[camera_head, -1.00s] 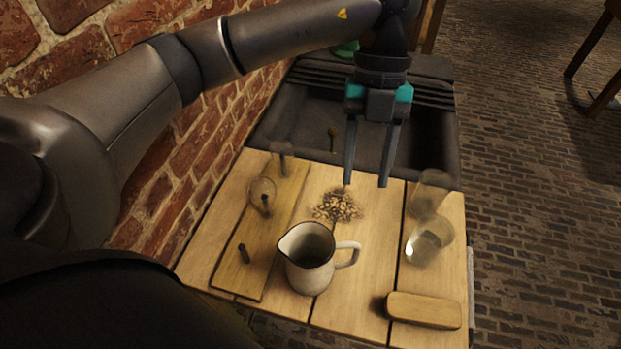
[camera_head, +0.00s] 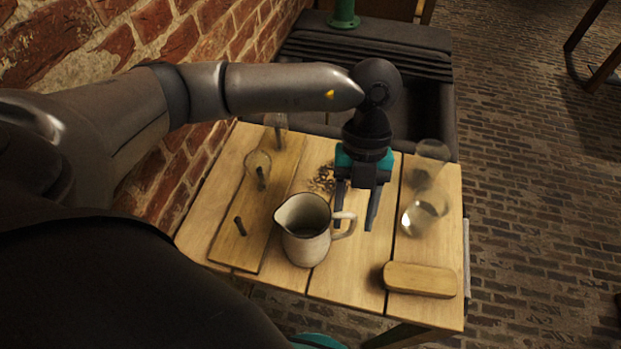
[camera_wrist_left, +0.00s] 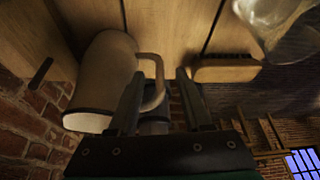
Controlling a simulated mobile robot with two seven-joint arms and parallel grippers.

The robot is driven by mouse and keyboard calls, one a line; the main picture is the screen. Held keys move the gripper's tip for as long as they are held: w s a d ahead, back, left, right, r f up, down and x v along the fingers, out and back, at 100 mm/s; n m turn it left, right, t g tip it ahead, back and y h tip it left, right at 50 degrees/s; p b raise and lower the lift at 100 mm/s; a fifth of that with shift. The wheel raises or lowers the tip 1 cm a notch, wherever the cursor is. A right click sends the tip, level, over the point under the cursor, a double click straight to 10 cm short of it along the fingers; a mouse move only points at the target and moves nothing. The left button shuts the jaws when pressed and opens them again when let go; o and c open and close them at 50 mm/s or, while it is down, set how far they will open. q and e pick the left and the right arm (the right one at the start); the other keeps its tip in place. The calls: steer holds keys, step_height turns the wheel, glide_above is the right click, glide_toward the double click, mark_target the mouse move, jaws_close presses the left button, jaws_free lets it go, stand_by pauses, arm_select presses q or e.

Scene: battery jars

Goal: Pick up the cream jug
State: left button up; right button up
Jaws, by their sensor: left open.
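The cream jug (camera_head: 305,232) stands upright on the wooden table, its handle to the right and its spout to the left. It also shows in the left wrist view (camera_wrist_left: 104,75), with its handle toward my fingers. My left gripper (camera_head: 354,222) is open and empty. Its fingers point down at the handle side of the jug, one finger close to the handle. In the left wrist view the handle lies near and partly between the two fingertips (camera_wrist_left: 158,82). I cannot tell whether they touch. My right gripper is not in view.
Glass jars (camera_head: 424,212) stand right of my left gripper. A board (camera_head: 228,247) with pegs and glass pieces lies on the left. Small scraps (camera_head: 322,178) lie behind the jug. A brick wall borders the left.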

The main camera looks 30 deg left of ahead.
arm_select(q)
steer(key=shift+s+f, duration=0.15)
steer(key=shift+f, duration=0.25)
jaws_close()
stand_by(1.1)
